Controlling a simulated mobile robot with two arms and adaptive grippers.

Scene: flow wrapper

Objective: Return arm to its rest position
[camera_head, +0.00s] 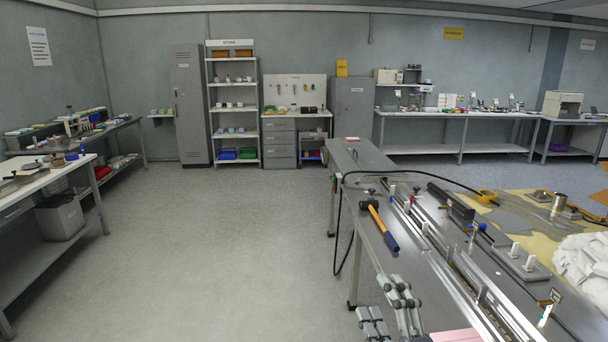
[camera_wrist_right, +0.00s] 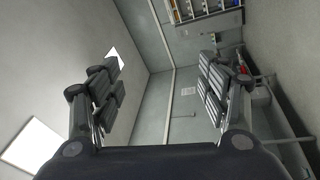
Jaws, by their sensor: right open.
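My right gripper (camera_head: 390,305) shows at the bottom of the head view, beside the near left edge of the metal machine table (camera_head: 372,262). In the right wrist view my right gripper (camera_wrist_right: 158,88) has its two dark padded fingers wide apart, with nothing between them. The rest of the right arm is out of the head view. My left gripper does not show.
A hammer (camera_head: 380,225) with a blue and orange handle lies on the machine table near its left edge. A metal rail (camera_head: 440,240) runs along the table. White pouches (camera_head: 583,258) are heaped at the right. The floor (camera_head: 210,240) to the left is clear.

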